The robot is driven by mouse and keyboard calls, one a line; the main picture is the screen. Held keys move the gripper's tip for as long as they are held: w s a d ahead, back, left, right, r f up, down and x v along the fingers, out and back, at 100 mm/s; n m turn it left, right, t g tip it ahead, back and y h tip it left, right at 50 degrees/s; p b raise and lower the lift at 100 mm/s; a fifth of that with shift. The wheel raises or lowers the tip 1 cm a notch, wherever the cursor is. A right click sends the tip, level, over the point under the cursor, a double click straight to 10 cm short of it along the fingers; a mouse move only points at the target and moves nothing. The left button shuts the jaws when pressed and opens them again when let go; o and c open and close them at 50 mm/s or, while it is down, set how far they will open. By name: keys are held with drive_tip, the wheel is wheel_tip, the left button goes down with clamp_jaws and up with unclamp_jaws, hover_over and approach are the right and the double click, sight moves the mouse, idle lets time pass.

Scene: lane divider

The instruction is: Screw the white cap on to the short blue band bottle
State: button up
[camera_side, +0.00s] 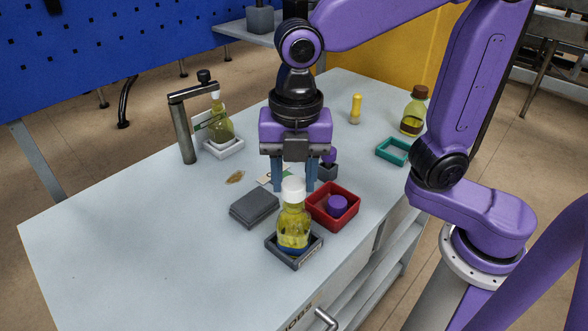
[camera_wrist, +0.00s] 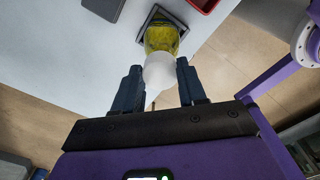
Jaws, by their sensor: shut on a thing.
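The short blue band bottle (camera_side: 293,226) holds yellow liquid and has a blue band near its base. It stands upright in a dark grey square tray (camera_side: 279,253); its body also shows in the wrist view (camera_wrist: 161,38). The white cap (camera_side: 293,190) is at the bottle's mouth, and in the wrist view the cap (camera_wrist: 159,71) sits between my fingers. My gripper (camera_wrist: 159,76) is shut on the white cap, pointing down over the bottle in the side view. How far the cap is threaded cannot be told.
A red tray (camera_side: 347,216) with a purple cap (camera_side: 337,204) stands close right of the bottle. A dark grey block (camera_side: 255,208) lies to its left. A stand (camera_side: 184,132) with a flask is farther back left. A brown-capped bottle (camera_side: 412,112) and empty teal tray (camera_side: 393,158) are back right.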

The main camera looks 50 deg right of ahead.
sight(297, 182)
drive_tip(key=shift+f, duration=0.8)
drive_tip(key=o, duration=1.1)
drive_tip(key=shift+r, duration=0.1)
wheel_tip(297, 182, up, 17)
drive_tip(key=shift+s+d+r, duration=0.15)
